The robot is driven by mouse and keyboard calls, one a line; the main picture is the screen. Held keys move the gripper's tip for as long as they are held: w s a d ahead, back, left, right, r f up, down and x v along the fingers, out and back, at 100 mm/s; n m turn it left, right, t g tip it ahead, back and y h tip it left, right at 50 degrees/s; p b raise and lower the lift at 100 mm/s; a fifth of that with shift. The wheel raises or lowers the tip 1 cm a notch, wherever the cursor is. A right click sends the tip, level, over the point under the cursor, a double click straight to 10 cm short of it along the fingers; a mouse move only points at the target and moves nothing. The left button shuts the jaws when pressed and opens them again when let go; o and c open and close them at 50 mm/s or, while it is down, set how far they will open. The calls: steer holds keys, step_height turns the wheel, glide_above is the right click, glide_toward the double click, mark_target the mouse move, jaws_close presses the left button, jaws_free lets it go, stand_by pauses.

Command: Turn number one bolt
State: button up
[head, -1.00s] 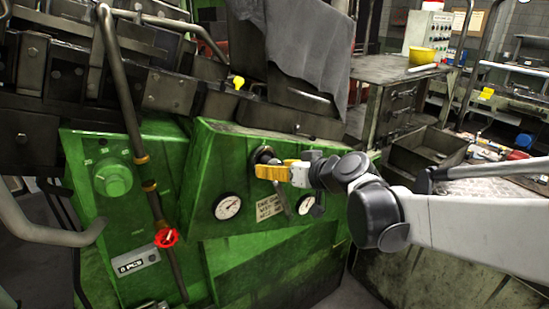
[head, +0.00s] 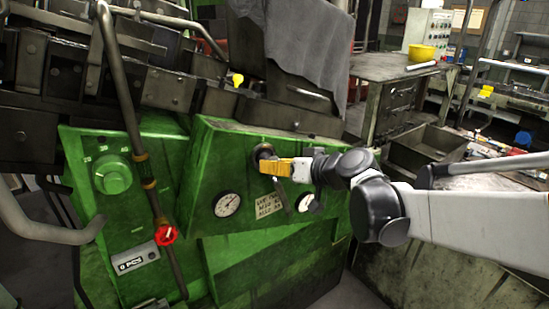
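A dark round bolt (head: 263,154) sits on the sloped face of the green machine housing (head: 215,165), above two white dial gauges. It is the only bolt-like fitting I can make out on that face; I cannot read a number on it. My gripper (head: 268,166), with yellow fingers, is at the lower right of this bolt and overlaps its lower edge in the picture. I cannot tell whether the fingers touch it or whether they are open or shut.
The left gauge (head: 227,204) and a paper label (head: 268,206) are below my gripper; the right gauge (head: 307,202) is partly covered. A pipe with a red handle (head: 166,235) and a green dial (head: 112,175) are at left. A metal cabinet (head: 390,85) stands behind right.

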steer(key=m+y+b, duration=0.1)
steer(key=m+y, duration=0.1)
steer(key=m, duration=0.1)
steer(key=shift+f+g, duration=0.1)
steer(key=shift+g, duration=0.2)
steer(key=shift+m+y+b, duration=0.4)
steer(key=shift+m+y, duration=0.1)
steer(key=shift+m, duration=0.3)
steer(key=o, duration=1.2)
steer(key=v, duration=1.2)
steer(key=shift+w, duration=0.1)
